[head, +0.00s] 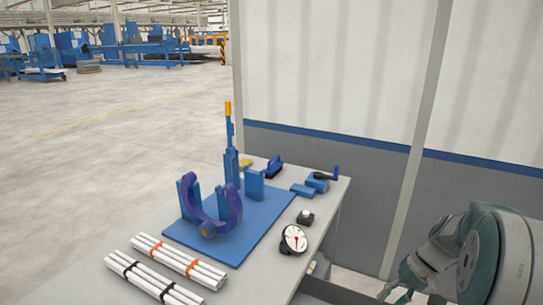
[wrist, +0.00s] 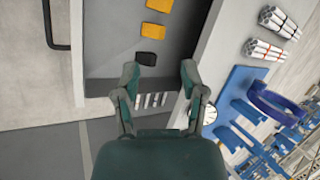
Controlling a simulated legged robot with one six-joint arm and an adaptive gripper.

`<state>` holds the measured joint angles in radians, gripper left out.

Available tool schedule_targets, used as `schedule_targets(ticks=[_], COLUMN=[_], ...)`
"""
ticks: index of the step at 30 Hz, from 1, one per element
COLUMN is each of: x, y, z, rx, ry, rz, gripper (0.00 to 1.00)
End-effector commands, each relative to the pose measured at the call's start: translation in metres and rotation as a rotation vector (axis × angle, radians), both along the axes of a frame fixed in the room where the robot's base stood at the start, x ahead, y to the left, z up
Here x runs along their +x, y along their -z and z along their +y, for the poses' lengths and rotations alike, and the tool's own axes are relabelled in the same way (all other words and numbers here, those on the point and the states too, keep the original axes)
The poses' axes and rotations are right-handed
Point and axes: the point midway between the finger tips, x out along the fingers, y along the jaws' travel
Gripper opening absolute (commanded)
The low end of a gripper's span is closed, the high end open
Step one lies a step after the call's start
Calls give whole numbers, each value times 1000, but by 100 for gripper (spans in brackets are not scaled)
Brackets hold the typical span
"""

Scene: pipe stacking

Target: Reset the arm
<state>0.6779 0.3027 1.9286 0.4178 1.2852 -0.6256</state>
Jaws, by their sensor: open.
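My gripper (wrist: 159,74) is open in the wrist view, its two dark green fingers spread apart with nothing held between them. In the head view a teal and grey part of my arm (head: 485,255) shows at the lower right, beside the table and apart from it. Two bundles of white pipes lie on the table, one with orange bands (head: 180,261) and one with black bands (head: 152,282). Both bundles also show at the upper right of the wrist view, well away from my fingers.
The grey table (head: 75,290) carries a blue fixture plate (head: 255,222) with a purple curved clamp (head: 233,212), and a round gauge (head: 294,239). A white wall panel (head: 335,75) stands behind. The wrist view shows yellow blocks (wrist: 152,31) in a dark recess. Open floor lies left.

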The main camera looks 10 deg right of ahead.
Motion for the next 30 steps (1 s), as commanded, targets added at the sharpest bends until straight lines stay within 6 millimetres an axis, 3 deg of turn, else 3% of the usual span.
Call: schedule_targets(ticks=[6, 15, 24, 30], x=[-13, -47, -92, -115], y=[-45, -87, -110, -116], z=[57, 120, 167, 183], rx=[-180, -387, -526, -565], ry=[-57, -100, -118, -114], rz=[-47, -180, -385, -510], gripper=[54, 54, 54, 54])
